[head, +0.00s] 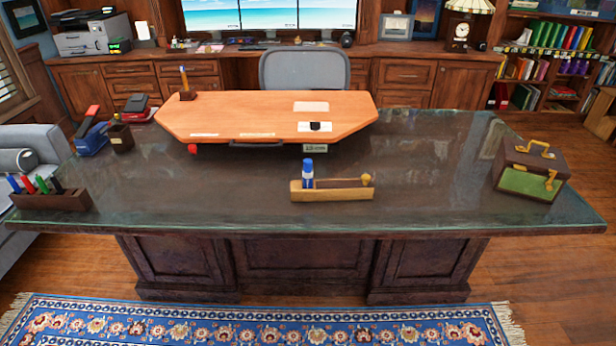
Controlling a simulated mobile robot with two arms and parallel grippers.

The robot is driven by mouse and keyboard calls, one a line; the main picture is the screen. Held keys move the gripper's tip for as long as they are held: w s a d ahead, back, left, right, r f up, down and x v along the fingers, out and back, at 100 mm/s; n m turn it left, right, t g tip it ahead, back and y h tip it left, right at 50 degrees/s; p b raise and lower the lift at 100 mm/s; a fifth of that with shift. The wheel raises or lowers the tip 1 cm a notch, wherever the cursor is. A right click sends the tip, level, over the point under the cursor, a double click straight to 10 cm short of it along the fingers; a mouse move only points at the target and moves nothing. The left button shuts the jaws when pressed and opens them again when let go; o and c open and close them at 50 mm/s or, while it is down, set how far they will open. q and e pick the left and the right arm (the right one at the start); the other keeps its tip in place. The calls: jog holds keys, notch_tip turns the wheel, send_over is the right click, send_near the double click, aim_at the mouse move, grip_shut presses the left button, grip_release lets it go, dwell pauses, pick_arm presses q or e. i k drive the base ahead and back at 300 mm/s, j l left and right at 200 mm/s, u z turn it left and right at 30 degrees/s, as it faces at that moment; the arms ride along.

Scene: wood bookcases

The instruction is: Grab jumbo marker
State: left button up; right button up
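A thick blue marker-like item with a white band (308,172) stands upright at the left end of a low tan wooden block or holder (340,190), near the front middle of the desk. I cannot tell whether it stands in the holder or behind it. Several markers with blue, red, green and dark colours (41,184) stand in a dark wooden holder (48,201) at the desk's front left corner. No label is readable, so I cannot tell which one is the jumbo marker. Neither of my grippers is in view.
The dark glass-topped desk (230,195) has free room around the tan holder. An orange raised board (250,112) covers its back middle. A brown and green case (531,170) stands at the right. Staplers and a dark cup (120,139) stand at the left. A patterned rug (260,322) lies in front.

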aim_at(307, 178)
jog(key=i+l, duration=0.3)
jog(key=l, duration=0.15)
jog(key=i+l, duration=0.3)
jog(key=l, duration=0.15)
jog(key=i+j+u, duration=0.05)
